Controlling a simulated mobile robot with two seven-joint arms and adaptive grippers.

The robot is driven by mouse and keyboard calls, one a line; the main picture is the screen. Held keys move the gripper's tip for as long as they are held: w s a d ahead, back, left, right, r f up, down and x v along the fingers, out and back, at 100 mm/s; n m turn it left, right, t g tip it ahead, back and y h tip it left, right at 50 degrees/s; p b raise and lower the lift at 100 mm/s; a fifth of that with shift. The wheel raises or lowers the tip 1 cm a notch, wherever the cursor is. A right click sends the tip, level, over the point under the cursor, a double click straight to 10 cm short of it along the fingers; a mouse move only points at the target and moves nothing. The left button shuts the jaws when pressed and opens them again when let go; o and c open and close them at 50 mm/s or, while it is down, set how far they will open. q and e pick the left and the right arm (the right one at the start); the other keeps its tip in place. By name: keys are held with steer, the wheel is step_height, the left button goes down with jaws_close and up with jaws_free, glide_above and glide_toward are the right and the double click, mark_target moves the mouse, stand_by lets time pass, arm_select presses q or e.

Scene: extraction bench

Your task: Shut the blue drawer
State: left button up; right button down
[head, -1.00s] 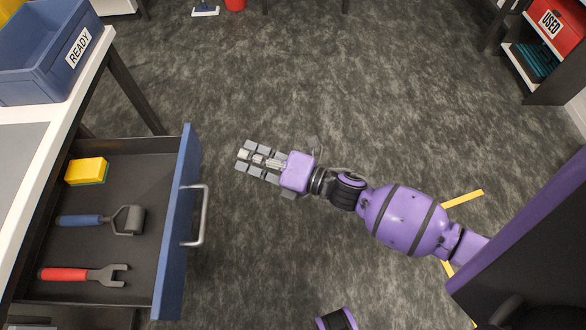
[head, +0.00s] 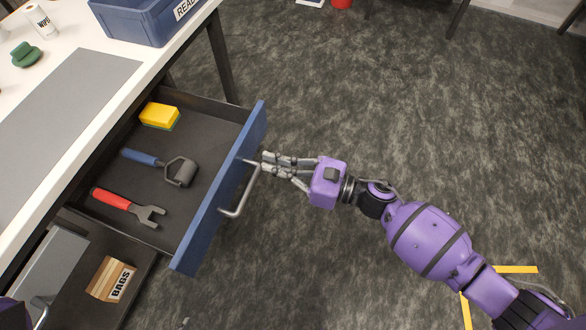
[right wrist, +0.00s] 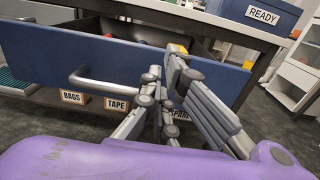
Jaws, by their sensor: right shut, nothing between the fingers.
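The blue drawer (head: 222,188) is pulled out from the bench, and its inside shows. Its front also fills the upper part of the right wrist view (right wrist: 45,55). A silver bar handle (head: 243,196) sticks out from the front. My right gripper (head: 266,163) is shut and empty. Its fingertips are at the drawer front, beside the far end of the handle; I cannot tell whether they touch. In the right wrist view the fingers hide part of the front, right of the handle (right wrist: 105,84). My left gripper is not in view.
A blue READY bin (head: 130,22) stands on the white bench. Below is a BAGS box (head: 110,279). The floor (head: 400,110) beyond my right arm is clear.

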mark_target(237, 155)
steer(key=x, duration=0.5)
steer(key=shift+w+a, duration=0.1)
steer(key=shift+a, duration=0.1)
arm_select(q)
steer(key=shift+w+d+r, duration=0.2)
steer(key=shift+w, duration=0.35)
arm_select(e)
steer(key=shift+w+a, duration=0.1)
steer(key=shift+a, duration=0.2)
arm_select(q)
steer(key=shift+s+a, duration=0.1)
